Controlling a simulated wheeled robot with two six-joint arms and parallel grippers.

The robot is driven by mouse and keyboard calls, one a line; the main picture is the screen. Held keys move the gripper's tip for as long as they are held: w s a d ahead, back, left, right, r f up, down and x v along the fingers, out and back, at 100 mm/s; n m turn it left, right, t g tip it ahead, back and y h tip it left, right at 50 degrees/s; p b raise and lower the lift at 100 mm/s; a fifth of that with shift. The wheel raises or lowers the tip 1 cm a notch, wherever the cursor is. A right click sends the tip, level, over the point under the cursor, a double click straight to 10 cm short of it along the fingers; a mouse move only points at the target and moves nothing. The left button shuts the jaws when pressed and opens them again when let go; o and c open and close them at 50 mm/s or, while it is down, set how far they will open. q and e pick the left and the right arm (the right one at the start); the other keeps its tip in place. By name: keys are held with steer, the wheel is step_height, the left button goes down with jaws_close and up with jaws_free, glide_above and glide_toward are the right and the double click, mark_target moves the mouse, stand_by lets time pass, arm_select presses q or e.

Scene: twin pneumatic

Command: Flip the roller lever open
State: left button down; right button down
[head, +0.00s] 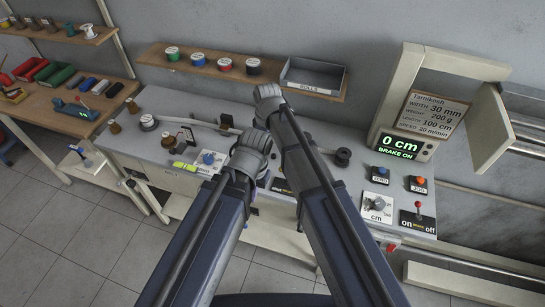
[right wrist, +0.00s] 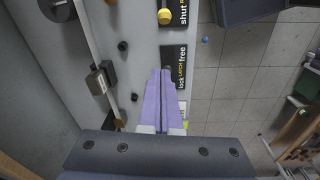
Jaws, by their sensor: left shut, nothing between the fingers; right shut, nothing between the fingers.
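A lever with a yellow knob (right wrist: 165,16) stands beside a black label marked "shut" (right wrist: 181,10) at the top of the right wrist view. The rest of that label is cut off, so I cannot confirm it is the roller lever. Below it is a black label marked "lock latch free" (right wrist: 174,65). My arms hide much of the panel's front.
The grey machine bench (head: 330,200) carries a display reading "0 cm, brake on" (head: 402,147), a cm dial (head: 377,204) and an on/off lever (head: 418,208). Spools (head: 198,59) and a rolls tray (head: 312,76) sit on the shelf behind. A wooden side bench (head: 75,110) stands at left.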

steer(key=f+b, duration=0.9)
steer(key=f, duration=0.1)
steer(key=shift+w+a+b, duration=0.1)
steer(key=shift+w+b, duration=0.25)
steer(key=shift+b, duration=0.05)
steer(key=shift+s+f, duration=0.1)
steer(key=shift+f, duration=0.1)
steer(key=d, duration=0.1)
steer(key=s+d+r+p, duration=0.1)
steer(key=d, duration=0.1)
steer(key=shift+s+d+r, duration=0.15)
steer(key=shift+s+r, duration=0.2)
steer(key=shift+w, duration=0.1)
steer(key=shift+d, duration=0.15)
steer(key=shift+s+d+r+y, duration=0.1)
steer(key=shift+s+d+y, duration=0.1)
steer(key=shift+d+y, duration=0.1)
